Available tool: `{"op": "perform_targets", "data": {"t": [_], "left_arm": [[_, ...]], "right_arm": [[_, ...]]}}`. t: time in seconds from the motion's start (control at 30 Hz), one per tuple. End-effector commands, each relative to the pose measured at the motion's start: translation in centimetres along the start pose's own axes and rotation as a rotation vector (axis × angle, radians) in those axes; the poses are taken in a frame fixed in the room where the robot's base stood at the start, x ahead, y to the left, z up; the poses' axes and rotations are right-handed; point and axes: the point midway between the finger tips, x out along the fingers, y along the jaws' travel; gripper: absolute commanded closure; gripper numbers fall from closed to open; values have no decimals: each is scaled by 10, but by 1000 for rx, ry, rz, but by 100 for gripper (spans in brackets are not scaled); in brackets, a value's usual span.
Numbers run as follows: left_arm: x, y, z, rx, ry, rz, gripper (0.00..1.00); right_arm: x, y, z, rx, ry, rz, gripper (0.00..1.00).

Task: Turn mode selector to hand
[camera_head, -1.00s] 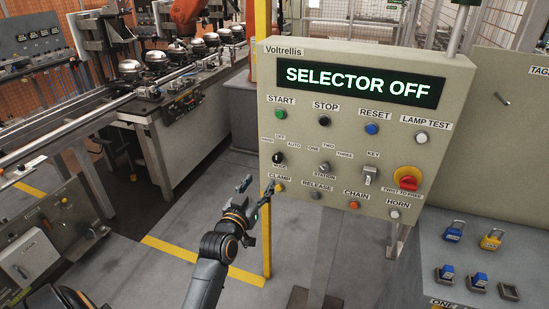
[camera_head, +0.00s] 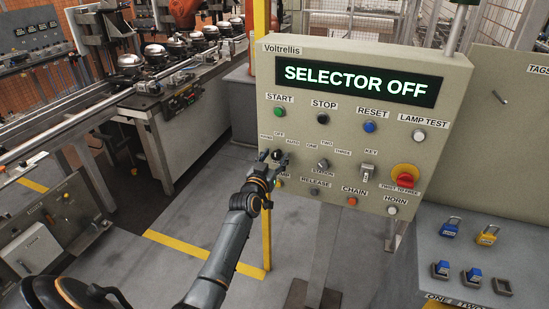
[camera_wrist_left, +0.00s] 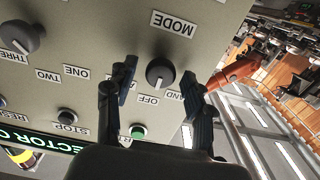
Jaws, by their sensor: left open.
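The mode selector (camera_wrist_left: 160,73) is a round black knob under a MODE label in the left wrist view. Its pointer lies toward the OFF label, and the panel display (camera_head: 359,82) reads SELECTOR OFF. My left gripper (camera_head: 268,160) is in front of the knob in the head view, partly covering it. In the left wrist view the fingers of the left gripper (camera_wrist_left: 160,95) are open, one on each side of the knob. I cannot tell whether they touch it. The HAND label is partly hidden by a finger. My right gripper is not in view.
The station knob (camera_head: 323,164), key switch (camera_head: 367,171) and red emergency stop (camera_head: 405,178) sit right of the selector. The green start button (camera_head: 279,112) is above it. A yellow post (camera_head: 266,240) stands close by my left arm. Padlocks (camera_head: 450,227) lie on the grey bench at right.

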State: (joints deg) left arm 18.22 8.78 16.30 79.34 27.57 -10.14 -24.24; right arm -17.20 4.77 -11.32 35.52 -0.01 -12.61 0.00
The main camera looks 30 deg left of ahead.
Motion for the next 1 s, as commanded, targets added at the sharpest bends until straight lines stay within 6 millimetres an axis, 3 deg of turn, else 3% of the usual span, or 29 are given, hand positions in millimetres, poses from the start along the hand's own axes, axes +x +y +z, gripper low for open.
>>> {"op": "perform_targets", "data": {"t": [0.17, 0.4, 0.43, 0.77, 1.0], "left_arm": [[0, 0, 0, 0, 0, 0, 49], [0, 0, 0, 0, -1, 0, 98], [0, 0, 0, 0, -1, 1, 100], [0, 0, 0, -50, -1, 1, 100], [0, 0, 0, -201, -1, 1, 100]], "right_arm": [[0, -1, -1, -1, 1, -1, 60], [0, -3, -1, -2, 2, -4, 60], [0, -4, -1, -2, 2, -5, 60], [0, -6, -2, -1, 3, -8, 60], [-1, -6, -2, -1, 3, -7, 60]]}}
